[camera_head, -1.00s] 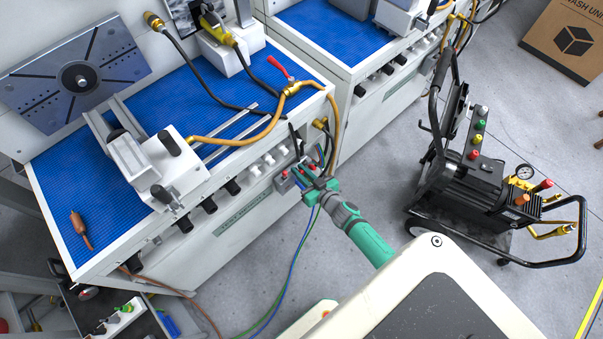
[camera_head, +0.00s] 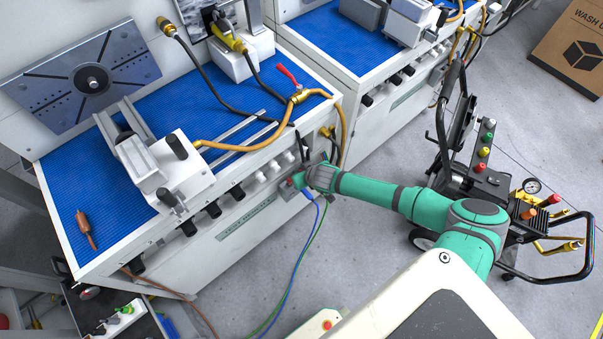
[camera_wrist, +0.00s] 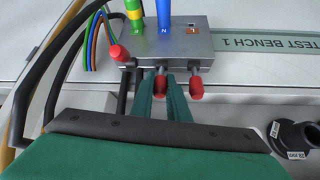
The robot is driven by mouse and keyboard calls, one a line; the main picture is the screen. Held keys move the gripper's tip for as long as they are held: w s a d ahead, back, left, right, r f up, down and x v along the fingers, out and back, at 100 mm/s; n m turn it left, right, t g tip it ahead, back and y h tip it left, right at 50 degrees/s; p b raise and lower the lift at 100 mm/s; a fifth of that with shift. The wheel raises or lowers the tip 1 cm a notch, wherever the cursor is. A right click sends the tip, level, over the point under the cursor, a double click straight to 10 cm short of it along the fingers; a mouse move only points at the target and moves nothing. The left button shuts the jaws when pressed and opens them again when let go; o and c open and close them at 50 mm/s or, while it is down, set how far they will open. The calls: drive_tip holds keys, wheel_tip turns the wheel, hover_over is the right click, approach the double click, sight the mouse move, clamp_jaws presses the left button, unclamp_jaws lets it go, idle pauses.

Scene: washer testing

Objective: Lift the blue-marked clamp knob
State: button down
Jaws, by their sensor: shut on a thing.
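A grey terminal box (camera_wrist: 195,46) on the front of the test bench carries a green-yellow plug (camera_wrist: 134,18) and a blue plug marked N (camera_wrist: 163,18). An orange mark (camera_wrist: 192,31) is beside them, without a plug. Red clamp knobs stick out below these positions. The middle knob (camera_wrist: 160,88), in line with the blue plug, is between my green fingers. My gripper (camera_wrist: 162,78) is shut on it. The left knob (camera_wrist: 118,53) and right knob (camera_wrist: 196,88) are outside the fingers; the right one is close beside a finger. In the head view my arm hides part of the box (camera_head: 287,190).
Brown, blue and green wires (camera_wrist: 96,42) and a thick black hose (camera_wrist: 45,85) are left of the box in the wrist view. A black fitting (camera_wrist: 296,136) is at lower right. A black cart (camera_head: 480,190) stands right of the bench, near my arm.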

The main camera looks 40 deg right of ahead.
drive_tip(key=shift+w, duration=0.1)
idle(0.4)
drive_tip(key=c, duration=1.7)
unclamp_jaws()
drive_tip(key=v, duration=1.1)
drive_tip(key=shift+w, duration=0.2)
